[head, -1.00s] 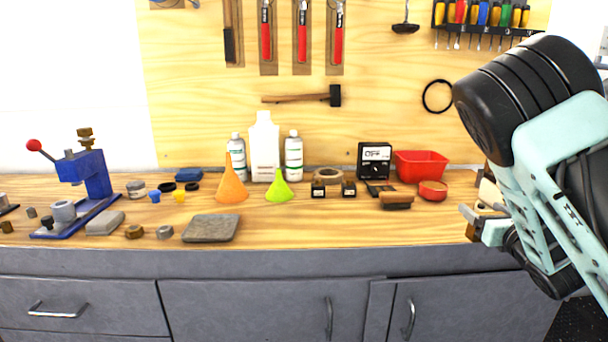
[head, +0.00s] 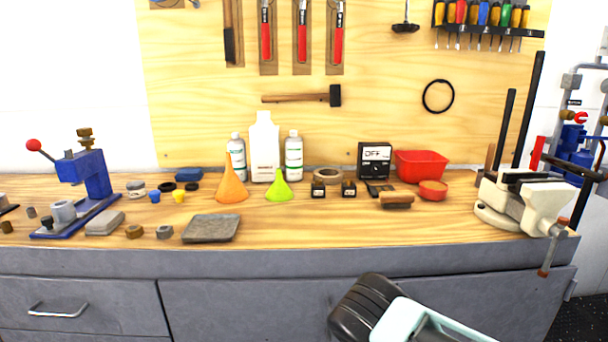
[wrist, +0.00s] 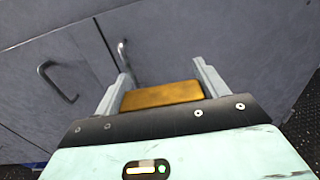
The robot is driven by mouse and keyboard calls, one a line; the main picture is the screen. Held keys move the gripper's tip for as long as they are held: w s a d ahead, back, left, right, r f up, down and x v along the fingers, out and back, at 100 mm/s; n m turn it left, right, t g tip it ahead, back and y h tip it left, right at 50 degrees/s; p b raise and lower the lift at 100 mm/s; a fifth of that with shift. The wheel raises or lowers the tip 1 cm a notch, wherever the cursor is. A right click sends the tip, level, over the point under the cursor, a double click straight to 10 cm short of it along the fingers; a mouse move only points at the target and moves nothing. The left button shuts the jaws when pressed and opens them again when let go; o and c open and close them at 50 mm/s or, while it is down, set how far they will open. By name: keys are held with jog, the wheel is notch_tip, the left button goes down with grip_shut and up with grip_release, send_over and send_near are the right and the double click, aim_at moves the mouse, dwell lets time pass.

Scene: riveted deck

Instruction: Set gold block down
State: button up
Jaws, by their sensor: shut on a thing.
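The gold block (wrist: 162,95) shows in the wrist view as a flat orange-gold bar between the two fingers of my gripper (wrist: 160,82). My gripper is shut on it. Behind the block are the grey cabinet doors below the bench top. In the head view, part of my arm shows at the bottom, in front of the cabinet. The gripper and the gold block are out of sight there.
The wooden bench top (head: 330,228) has a clear strip along its front, right of a grey slab (head: 211,228). A white vise (head: 530,203) stands at the right end. Funnels (head: 231,185), bottles and a red bin (head: 421,163) stand toward the back. Door handles (wrist: 58,82) stick out.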

jog(key=shift+s+a+f, duration=0.2)
jog(key=shift+s+f, duration=0.15)
jog(key=shift+f, duration=0.2)
jog(key=shift+s+a+f, duration=0.15)
jog(key=shift+s+f, duration=0.15)
jog(key=shift+f, duration=0.25)
jog(key=shift+d+f, duration=0.1)
jog(key=shift+f, duration=0.1)
jog(key=shift+w+r, duration=0.1)
jog(key=shift+r, duration=0.25)
notch_tip(320, 180, up, 11)
jog(key=p, duration=1)
jog(key=shift+w+f, duration=0.1)
